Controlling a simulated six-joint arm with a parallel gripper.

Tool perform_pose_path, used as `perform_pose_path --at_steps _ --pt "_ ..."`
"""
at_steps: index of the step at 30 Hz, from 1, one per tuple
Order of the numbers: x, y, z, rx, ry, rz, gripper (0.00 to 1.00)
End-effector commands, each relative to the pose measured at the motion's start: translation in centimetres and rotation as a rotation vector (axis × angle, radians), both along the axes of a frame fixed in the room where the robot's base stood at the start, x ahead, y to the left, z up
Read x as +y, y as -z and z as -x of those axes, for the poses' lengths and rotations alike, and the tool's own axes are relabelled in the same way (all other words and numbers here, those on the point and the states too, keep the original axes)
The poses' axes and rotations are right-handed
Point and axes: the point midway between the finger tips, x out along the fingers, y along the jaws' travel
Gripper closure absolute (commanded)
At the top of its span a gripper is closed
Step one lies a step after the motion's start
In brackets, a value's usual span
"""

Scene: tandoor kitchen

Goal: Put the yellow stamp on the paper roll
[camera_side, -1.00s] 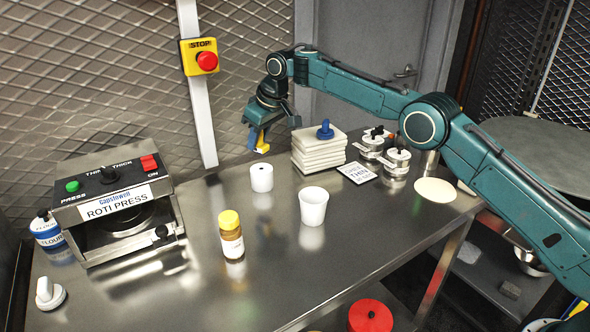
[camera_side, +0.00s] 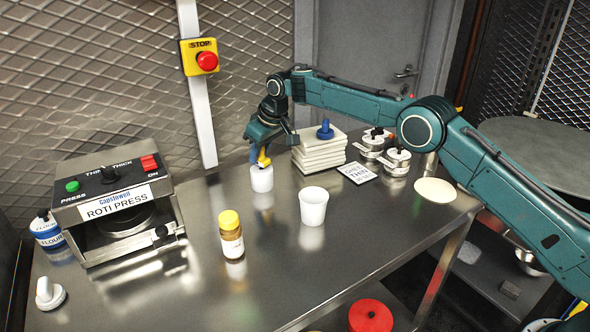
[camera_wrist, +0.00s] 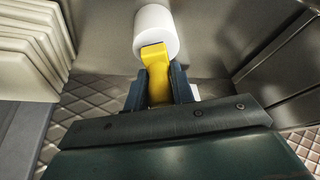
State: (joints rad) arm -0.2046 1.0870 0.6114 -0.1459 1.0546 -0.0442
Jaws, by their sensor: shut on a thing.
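The yellow stamp (camera_side: 264,161) is held upright between the fingers of my gripper (camera_side: 260,150). In the wrist view the stamp (camera_wrist: 158,78) sits between the two dark fingers of my gripper (camera_wrist: 160,85). The white paper roll (camera_side: 262,181) stands upright on the steel table, directly under the stamp. The stamp's lower end is at the roll's top in the side view. In the wrist view the roll (camera_wrist: 155,30) shows just beyond the stamp's end. I cannot tell whether they touch.
A stack of white slabs (camera_side: 318,154) with a blue stamp (camera_side: 325,130) on top stands close right of my gripper. A white cup (camera_side: 313,206) and a yellow-capped jar (camera_side: 231,236) stand nearer the front. The roti press (camera_side: 118,205) is at left.

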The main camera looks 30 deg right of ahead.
Motion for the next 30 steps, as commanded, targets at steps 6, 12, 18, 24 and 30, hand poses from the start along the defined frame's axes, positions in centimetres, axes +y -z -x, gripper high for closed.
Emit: perform_pose_path --at_steps 6,12,18,24,30 --pt "0.02 0.97 0.02 0.000 0.000 0.000 0.98" --pt "0.01 0.99 0.02 0.000 0.000 0.000 0.98" --pt "0.01 1.30 0.04 0.001 0.000 0.000 0.98" --pt "0.00 1.30 0.03 0.001 0.000 0.000 0.54" --pt "0.00 1.26 0.02 0.000 0.000 0.000 0.54"
